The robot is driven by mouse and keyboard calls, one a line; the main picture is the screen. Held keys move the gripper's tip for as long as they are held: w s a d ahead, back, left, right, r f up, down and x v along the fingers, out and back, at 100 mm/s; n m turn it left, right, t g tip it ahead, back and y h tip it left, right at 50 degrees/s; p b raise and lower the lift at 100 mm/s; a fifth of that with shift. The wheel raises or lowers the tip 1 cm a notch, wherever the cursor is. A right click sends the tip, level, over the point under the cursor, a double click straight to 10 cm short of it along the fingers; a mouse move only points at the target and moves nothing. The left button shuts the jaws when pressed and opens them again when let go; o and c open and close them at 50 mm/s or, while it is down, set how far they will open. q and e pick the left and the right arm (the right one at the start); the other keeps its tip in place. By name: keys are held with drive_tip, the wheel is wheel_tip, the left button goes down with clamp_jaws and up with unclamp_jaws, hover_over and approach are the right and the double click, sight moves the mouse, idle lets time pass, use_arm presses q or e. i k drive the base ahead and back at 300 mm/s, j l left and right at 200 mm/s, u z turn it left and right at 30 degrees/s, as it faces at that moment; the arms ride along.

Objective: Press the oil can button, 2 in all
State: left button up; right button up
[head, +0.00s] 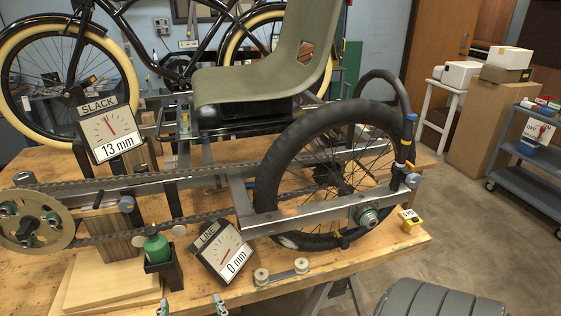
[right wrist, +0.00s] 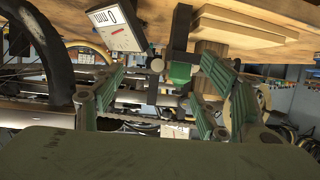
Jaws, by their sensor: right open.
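A small green oil can (head: 157,249) sits in a black holder (head: 163,272) at the front of the wooden bench. Its button is too small to make out in the head view. The green tips of my right gripper (head: 192,306) show at the bottom edge of the head view, apart and empty, in front of the can and slightly to its right. In the right wrist view, which looks upside down, the oil can (right wrist: 180,72) shows beyond the spread fingers, nearer the right-hand one. No contact is visible. My left gripper is not in view.
The LINE gauge (head: 225,253) reads 0 mm, close right of the can. The SLACK gauge (head: 109,132) reads 13 mm. The trike frame's chain (head: 100,236) runs behind the can. A silver link with two rollers (head: 282,273) lies right on the bench (head: 375,256).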

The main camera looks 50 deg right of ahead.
sight(151, 231)
drive_tip(key=z, duration=0.65)
